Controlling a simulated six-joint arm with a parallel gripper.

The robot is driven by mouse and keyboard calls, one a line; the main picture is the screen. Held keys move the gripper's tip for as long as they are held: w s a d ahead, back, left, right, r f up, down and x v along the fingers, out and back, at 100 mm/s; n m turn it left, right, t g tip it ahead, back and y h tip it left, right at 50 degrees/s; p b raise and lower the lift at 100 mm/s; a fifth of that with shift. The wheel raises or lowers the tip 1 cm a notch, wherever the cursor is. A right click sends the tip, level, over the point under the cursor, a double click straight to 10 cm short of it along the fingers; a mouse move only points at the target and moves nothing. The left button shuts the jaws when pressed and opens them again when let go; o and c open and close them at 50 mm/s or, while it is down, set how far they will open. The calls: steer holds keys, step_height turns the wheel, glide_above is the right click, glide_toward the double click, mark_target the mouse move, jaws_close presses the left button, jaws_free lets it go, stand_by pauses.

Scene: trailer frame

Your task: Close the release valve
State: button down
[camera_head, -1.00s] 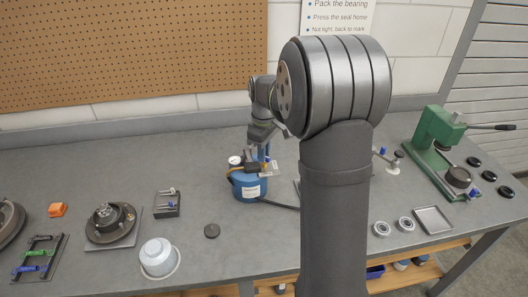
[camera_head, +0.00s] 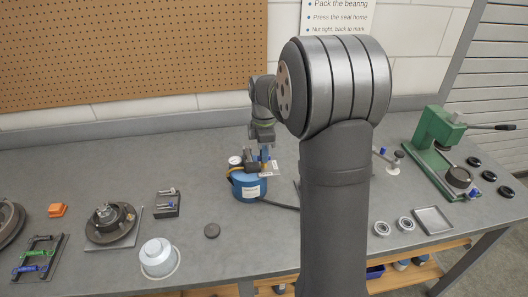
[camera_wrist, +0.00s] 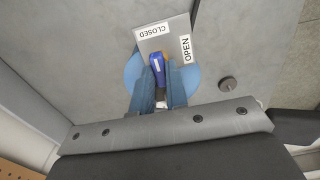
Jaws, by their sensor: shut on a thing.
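A blue pump-like unit (camera_head: 248,189) with a round white-faced gauge (camera_head: 235,160) stands on the grey bench. My gripper (camera_head: 264,155) reaches down onto its top. In the wrist view my gripper (camera_wrist: 160,72) has its two fingers around a blue valve lever (camera_wrist: 157,64) and is shut on it. A grey plate (camera_wrist: 166,42) beyond the lever carries the labels CLOSED and OPEN. The lever's tip points to the plate's near edge, with the CLOSED label ahead of it and OPEN to its right. The fingers hide the lever's lower part.
A hub (camera_head: 108,217) sits farther left. A black hose (camera_head: 284,204) runs right from the unit. A green press (camera_head: 437,140) stands at the right. The bench behind the unit is clear.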

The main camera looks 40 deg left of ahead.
stand_by(0.4)
steer(key=c, duration=1.4)
jaws_free()
steer(key=shift+c, duration=0.2)
steer(key=shift+r, duration=0.1)
step_height(320, 180, up, 17)
steer(key=shift+r, duration=0.15)
step_height(320, 180, down, 18)
steer(key=shift+r, duration=0.25)
